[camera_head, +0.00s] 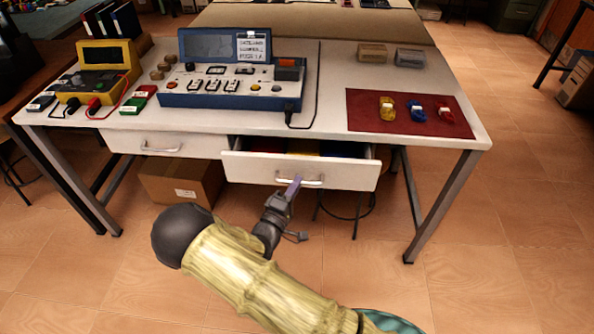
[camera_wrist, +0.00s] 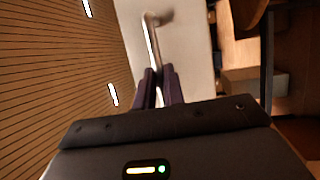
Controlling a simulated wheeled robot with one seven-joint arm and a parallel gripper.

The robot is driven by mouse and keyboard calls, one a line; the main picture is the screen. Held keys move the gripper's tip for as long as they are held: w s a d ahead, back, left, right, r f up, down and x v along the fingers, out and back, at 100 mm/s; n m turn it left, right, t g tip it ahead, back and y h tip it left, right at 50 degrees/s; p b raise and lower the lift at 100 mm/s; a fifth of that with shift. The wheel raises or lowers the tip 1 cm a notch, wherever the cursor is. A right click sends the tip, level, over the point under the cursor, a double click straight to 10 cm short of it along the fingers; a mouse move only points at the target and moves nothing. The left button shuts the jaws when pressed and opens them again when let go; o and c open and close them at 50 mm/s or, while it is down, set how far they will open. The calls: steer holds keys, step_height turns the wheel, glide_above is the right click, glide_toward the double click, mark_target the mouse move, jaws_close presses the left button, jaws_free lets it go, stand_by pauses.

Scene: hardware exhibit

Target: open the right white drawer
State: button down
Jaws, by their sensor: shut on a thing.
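The right white drawer (camera_head: 340,171) stands partly pulled out from under the white table, with coloured contents showing inside. Its metal handle (camera_head: 313,184) is on its front face. My gripper (camera_head: 292,186) is at the left part of this handle, with its purple fingers shut on it. In the wrist view the two fingers (camera_wrist: 159,88) close around the handle bar (camera_wrist: 150,38), which runs up past them along the white drawer front (camera_wrist: 185,50). The left white drawer (camera_head: 190,146) is shut beside it.
The table (camera_head: 330,70) carries a blue device (camera_head: 230,95), a yellow device (camera_head: 103,75) and a red mat (camera_head: 360,115) with small coloured items. A cardboard box (camera_head: 180,185) sits on the floor under the left drawer. Floor in front of the right table leg is clear.

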steer(key=s+p, duration=0.3)
steer(key=s, duration=1.6)
steer(key=shift+a, duration=0.35)
steer(key=c, duration=1.5)
jaws_free()
steer(key=v, duration=1.7)
steer(key=shift+s+a, duration=0.1)
